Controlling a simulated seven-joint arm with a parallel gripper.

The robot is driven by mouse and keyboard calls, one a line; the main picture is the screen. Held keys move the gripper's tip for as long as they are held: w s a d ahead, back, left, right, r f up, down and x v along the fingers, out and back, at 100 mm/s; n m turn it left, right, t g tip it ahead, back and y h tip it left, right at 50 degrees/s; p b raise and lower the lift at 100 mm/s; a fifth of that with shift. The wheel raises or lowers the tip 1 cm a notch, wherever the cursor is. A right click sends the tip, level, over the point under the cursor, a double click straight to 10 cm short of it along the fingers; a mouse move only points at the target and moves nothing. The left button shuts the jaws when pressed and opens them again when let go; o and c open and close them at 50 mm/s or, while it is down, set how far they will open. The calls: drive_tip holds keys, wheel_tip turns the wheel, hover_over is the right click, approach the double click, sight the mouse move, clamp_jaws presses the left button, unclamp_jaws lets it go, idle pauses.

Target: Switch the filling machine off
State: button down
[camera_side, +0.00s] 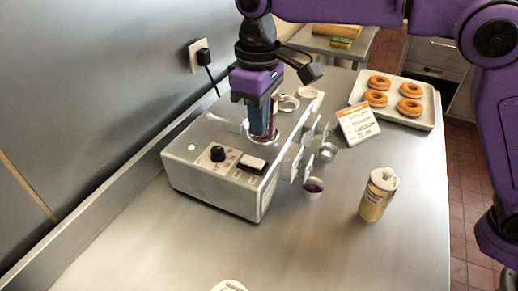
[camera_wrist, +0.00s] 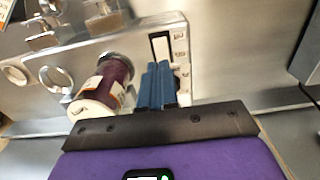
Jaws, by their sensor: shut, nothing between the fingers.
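The filling machine (camera_side: 215,180) is a silver box on the steel counter. Its top carries a black knob (camera_side: 217,153), a black-and-white switch (camera_side: 250,164) and a small pale green light (camera_side: 191,147). My gripper (camera_side: 262,136) points down over the machine, behind the switch and apart from it. Its blue fingers (camera_wrist: 157,72) are together and empty in the wrist view. A dark purple jar (camera_wrist: 115,78) with a label stands beside them on the left. A black-edged slot (camera_wrist: 160,46), perhaps the switch, lies beyond the fingertips. The exact fingertip height is hard to tell.
A sign card (camera_side: 357,124), a tan shaker (camera_side: 377,196) and a doughnut tray (camera_side: 432,112) stand to the right. The front counter is mostly clear.

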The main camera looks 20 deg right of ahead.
sight(259, 163)
wheel_tip(259, 163, down, 8)
drive_tip(key=shift+r, duration=0.25)
